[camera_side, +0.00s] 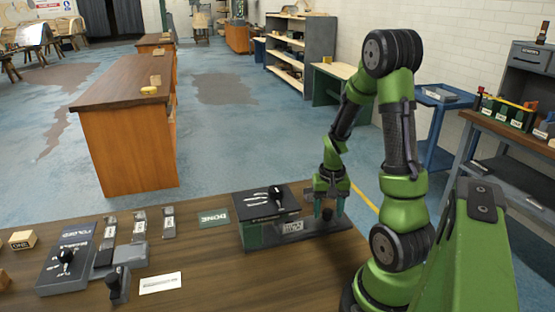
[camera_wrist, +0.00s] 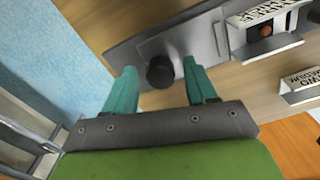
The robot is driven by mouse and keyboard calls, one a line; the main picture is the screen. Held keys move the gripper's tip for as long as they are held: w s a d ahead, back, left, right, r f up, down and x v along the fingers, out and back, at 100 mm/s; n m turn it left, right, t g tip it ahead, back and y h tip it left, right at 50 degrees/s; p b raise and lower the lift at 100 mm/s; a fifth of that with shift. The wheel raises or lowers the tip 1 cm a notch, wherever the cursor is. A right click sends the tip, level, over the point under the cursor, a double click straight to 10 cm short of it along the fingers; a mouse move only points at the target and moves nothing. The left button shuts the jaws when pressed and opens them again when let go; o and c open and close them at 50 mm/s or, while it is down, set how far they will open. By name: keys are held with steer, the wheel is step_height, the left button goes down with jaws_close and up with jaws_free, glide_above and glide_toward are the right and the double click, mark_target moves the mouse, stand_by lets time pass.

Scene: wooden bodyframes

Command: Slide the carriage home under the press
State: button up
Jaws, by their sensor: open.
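The press (camera_side: 266,204) is a dark box with a black top and a green side, standing on a long dark base on the table. The carriage shows in the wrist view as a grey metal plate (camera_wrist: 196,42) on that base, with a black round knob (camera_wrist: 160,71) near its end. The knob also shows in the side view (camera_side: 327,213), to the right of the press. My gripper (camera_side: 329,208) is open above the base's right end. In the wrist view, its teal fingers (camera_wrist: 157,78) stand on either side of the knob, with gaps visible.
A white-labelled part (camera_wrist: 262,24) lies beyond the plate, and a white sign (camera_wrist: 301,86) stands nearby. A green DONE plate (camera_side: 214,217) lies left of the press. A grey lever panel (camera_side: 67,262) and several small labelled blocks occupy the table's left.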

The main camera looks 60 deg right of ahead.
steer(key=shift+r, duration=0.1)
step_height(320, 180, up, 17)
stand_by(0.4)
step_height(320, 180, down, 17)
steer(key=n, duration=1.2)
steer(key=shift+f, duration=0.2)
